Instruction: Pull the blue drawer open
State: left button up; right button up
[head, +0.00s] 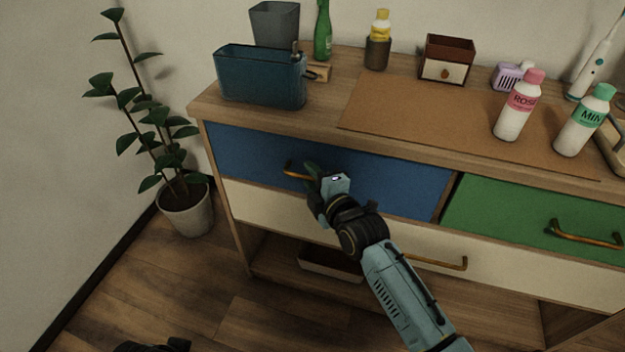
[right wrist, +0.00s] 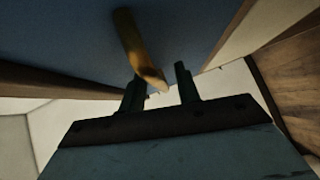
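The blue drawer (head: 400,187) is at the upper left of the wooden dresser and looks shut or nearly so. Its brass handle (head: 292,174) is partly hidden by my right gripper (head: 314,178). In the right wrist view, the handle (right wrist: 137,48) reaches down to the gap between my two parted fingers (right wrist: 160,90), close to the left finger. The right gripper is open; contact with the handle cannot be told. A dark part, probably my left gripper (head: 155,346), shows at the bottom left edge, too cut off to read.
A green drawer (head: 500,215) is to the right and a cream drawer (head: 270,211) below. The dresser top holds a blue bin (head: 260,80), bottles (head: 520,105) and a small brown box (head: 447,55). A potted plant (head: 185,210) stands left. Floor in front is clear.

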grip_shut()
pick_arm(q)
jog(key=shift+w+d+r, duration=0.1)
jog(key=shift+r, duration=0.05)
pick_arm(e)
jog(key=shift+s, duration=0.1)
